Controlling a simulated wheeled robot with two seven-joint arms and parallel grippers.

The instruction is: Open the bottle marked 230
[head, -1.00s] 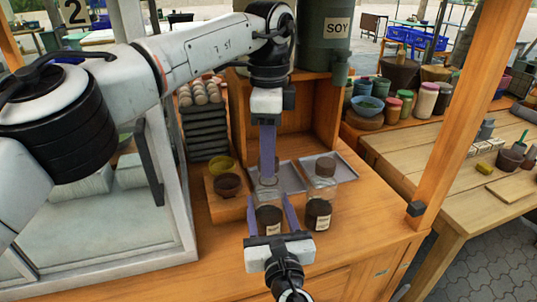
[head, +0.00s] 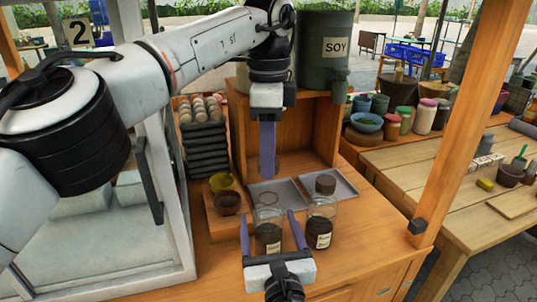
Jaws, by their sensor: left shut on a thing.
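Two clear glass bottles with dark contents and pale labels stand side by side on the wooden counter. The label numbers are too small to read. The left bottle (head: 268,232) shows a bare, open neck; the right bottle (head: 321,222) wears a dark brown cap (head: 325,184). My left gripper (head: 267,172) points down above and behind the left bottle, shut on what seems to be its brown cap, mostly hidden by the finger. My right gripper (head: 272,232) comes from the front, open, with a finger either side of the left bottle and visible gaps.
Two shallow grey trays (head: 348,188) lie behind the bottles. Yellow and brown bowls (head: 227,202) sit on a wooden block to the left. Behind are an open wooden box (head: 315,135), an egg stack (head: 205,140) and the SOY barrel (head: 324,60). A wooden post (head: 462,125) stands right.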

